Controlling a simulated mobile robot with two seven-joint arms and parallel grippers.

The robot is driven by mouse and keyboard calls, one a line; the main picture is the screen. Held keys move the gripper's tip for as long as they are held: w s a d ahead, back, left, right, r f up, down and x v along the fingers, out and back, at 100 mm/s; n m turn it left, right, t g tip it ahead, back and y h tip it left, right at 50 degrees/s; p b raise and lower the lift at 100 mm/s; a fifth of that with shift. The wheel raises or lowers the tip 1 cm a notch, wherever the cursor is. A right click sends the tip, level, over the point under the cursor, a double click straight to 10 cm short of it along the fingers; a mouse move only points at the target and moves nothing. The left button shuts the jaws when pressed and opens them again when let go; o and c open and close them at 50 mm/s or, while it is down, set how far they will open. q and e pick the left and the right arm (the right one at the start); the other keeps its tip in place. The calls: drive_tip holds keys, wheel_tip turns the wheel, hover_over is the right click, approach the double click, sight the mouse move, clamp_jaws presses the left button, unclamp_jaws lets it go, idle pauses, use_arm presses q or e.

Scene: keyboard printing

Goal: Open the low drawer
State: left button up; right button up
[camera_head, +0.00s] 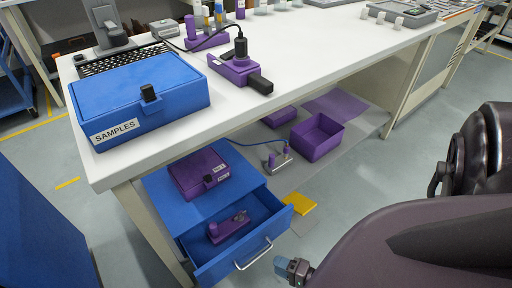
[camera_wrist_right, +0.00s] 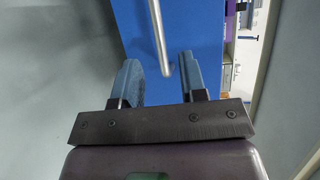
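A blue drawer unit (camera_head: 160,190) stands under the white table. One drawer (camera_head: 212,268) is pulled out and holds a purple device (camera_head: 229,227); its silver handle (camera_head: 253,254) is on the front. Anything below this drawer is cut off by the picture edge. My right gripper (camera_head: 292,268) is just right of the handle in the head view. In the right wrist view my right gripper (camera_wrist_right: 165,80) is open, and a silver bar handle (camera_wrist_right: 160,40) on a blue front ends between its fingertips in the picture. I cannot tell whether they touch. My left gripper is out of view.
A purple box (camera_head: 200,172) lies on the drawer unit. A yellow item (camera_head: 299,203) and an open purple bin (camera_head: 318,137) are right of it. The blue SAMPLES case (camera_head: 140,95) sits on the white table (camera_head: 290,50), whose edge overhangs the unit.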

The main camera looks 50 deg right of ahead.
sight(259, 256)
drive_tip(key=shift+b+x, duration=0.7)
drive_tip(key=shift+x, duration=3.5)
clamp_jaws()
